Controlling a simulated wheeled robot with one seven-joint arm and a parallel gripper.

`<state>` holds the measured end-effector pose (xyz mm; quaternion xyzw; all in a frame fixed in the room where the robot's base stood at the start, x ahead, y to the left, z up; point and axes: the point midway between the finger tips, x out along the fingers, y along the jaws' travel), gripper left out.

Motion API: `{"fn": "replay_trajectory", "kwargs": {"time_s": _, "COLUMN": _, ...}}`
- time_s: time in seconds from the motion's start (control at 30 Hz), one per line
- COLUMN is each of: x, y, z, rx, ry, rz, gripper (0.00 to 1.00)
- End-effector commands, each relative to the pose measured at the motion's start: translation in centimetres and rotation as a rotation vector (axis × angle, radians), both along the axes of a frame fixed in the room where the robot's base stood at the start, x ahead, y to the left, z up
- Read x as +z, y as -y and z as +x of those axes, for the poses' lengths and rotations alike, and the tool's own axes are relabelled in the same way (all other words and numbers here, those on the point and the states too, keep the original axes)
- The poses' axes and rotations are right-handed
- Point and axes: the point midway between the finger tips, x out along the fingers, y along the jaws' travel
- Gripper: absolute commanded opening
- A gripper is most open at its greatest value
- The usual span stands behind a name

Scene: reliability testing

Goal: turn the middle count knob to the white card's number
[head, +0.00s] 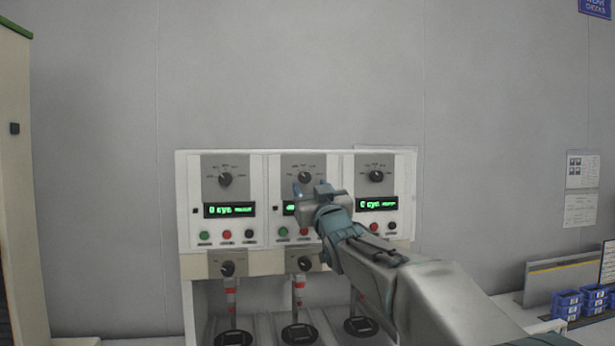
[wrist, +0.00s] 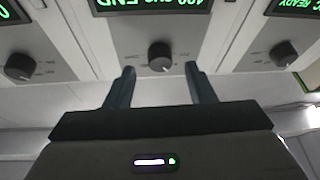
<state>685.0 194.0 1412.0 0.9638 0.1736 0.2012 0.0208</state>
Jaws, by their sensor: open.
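The middle count knob (head: 305,177) is a black round knob on a grey plate, on the upper part of the middle panel. In the wrist view the knob (wrist: 160,56) sits between and just beyond my fingertips, with no contact visible. Its pointer setting is too small to read surely. My gripper (head: 310,189) is open and empty, in front of the middle panel just below the knob. It covers most of the middle display (head: 289,209). In the wrist view this display (wrist: 150,5) shows green inverted text, seemingly 400 and END. I cannot make out a white card with a readable number.
Similar count knobs are on the left panel (head: 225,179) and right panel (head: 376,176), close on either side. Coloured buttons and lower knobs sit below. Two pale sheets (head: 582,170) hang on the right wall, unreadable. Blue bins (head: 568,304) stand at lower right.

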Motion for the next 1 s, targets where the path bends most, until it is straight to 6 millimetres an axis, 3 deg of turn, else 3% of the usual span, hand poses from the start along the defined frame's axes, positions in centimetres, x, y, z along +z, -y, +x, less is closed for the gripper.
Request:
{"fn": "replay_trajectory", "kwargs": {"time_s": 0.3, "x": 1.2, "y": -1.0, "z": 2.6, "rx": 0.000, "ry": -0.001, "rz": 0.001, "gripper": 0.49}}
{"fn": "replay_trajectory", "kwargs": {"time_s": 0.63, "x": 1.2, "y": -1.1, "z": 2.7, "rx": 0.000, "ry": -0.001, "rz": 0.001, "gripper": 0.49}}
{"fn": "replay_trajectory", "kwargs": {"time_s": 0.8, "x": 1.2, "y": -1.1, "z": 2.7, "rx": 0.000, "ry": -0.001, "rz": 0.001, "gripper": 0.05}}
{"fn": "replay_trajectory", "kwargs": {"time_s": 1.0, "x": 1.1, "y": -1.1, "z": 2.7, "rx": 0.001, "ry": -0.002, "rz": 0.005, "gripper": 0.05}}
